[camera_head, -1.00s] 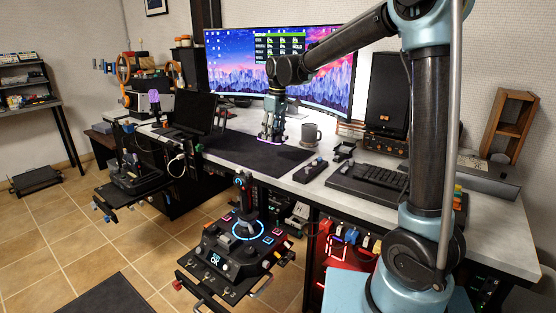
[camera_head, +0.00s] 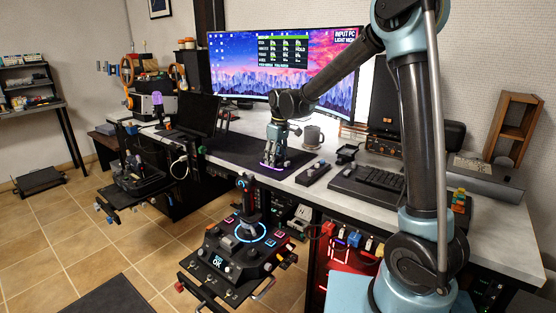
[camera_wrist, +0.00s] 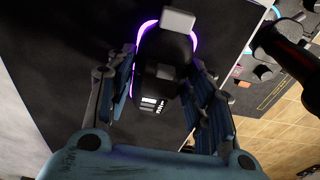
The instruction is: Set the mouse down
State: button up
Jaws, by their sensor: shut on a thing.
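The mouse (camera_wrist: 163,65) is dark with a purple glowing rim and sits between my gripper's fingers in the wrist view. In the head view only its purple glow (camera_head: 272,167) shows, low at the fingertips. My gripper (camera_head: 273,160) points down and is shut on the mouse near the front edge of the black desk mat (camera_head: 236,150). It also shows in the wrist view (camera_wrist: 160,85), with a finger on each side of the mouse. I cannot tell whether the mouse touches the mat.
A grey mug (camera_head: 312,136) stands behind and right of my gripper. A small black box (camera_head: 313,174) and a keyboard (camera_head: 368,186) lie to the right. The monitor (camera_head: 285,70) stands behind. A joystick panel (camera_head: 240,245) juts out below the desk's front edge.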

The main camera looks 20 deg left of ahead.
jog(key=o, duration=1.1)
jog(key=shift+f, duration=0.1)
jog(key=r, duration=0.4)
jog(key=d+r, duration=0.1)
jog(key=r, duration=0.7)
jog(key=shift+s+d+r, duration=0.1)
jog(key=shift+s+d, duration=0.1)
jog(key=shift+s, duration=0.05)
